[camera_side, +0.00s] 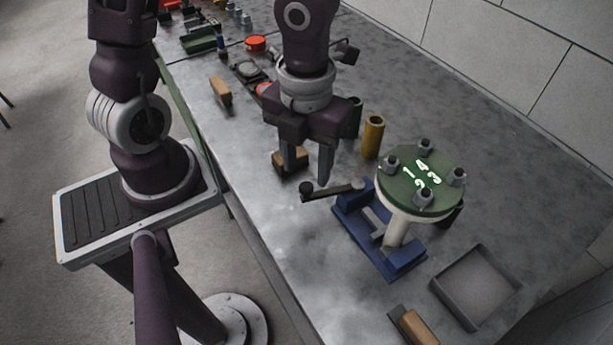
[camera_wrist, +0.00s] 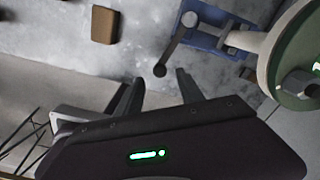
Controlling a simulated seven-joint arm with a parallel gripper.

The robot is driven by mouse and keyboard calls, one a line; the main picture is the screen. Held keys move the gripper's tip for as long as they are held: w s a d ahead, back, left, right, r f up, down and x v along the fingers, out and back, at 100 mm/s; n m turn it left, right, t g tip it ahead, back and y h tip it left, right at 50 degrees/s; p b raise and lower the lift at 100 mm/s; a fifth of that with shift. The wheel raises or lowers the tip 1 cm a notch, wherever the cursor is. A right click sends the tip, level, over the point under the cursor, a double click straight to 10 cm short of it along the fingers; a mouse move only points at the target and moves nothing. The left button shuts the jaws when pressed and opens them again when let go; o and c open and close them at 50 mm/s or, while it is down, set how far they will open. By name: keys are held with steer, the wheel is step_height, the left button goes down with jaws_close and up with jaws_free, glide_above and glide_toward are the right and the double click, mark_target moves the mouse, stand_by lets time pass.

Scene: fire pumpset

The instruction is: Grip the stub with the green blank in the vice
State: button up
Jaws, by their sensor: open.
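A blue vice (camera_side: 405,262) stands on the grey bench, with the pale stub (camera_side: 397,232) upright between its jaws. Whether the jaws touch the stub I cannot tell. On the stub sits the round green blank (camera_side: 400,196), with several grey bolts and glowing white numerals. My gripper (camera_side: 308,176) is open and empty, fingers down, near the knob.
A wooden block (camera_side: 291,160) lies behind my fingers. A yellow cylinder (camera_side: 373,137) stands behind the vice. An empty grey tray (camera_side: 476,287) lies right of it, and a wood-backed brush or block (camera_side: 415,325) at the front edge. Red and green items lie at the far end.

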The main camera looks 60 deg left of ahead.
mark_target(307, 186)
step_height(307, 186, down, 4)
steer(key=shift+f, duration=0.1)
jaws_close()
stand_by(1.5)
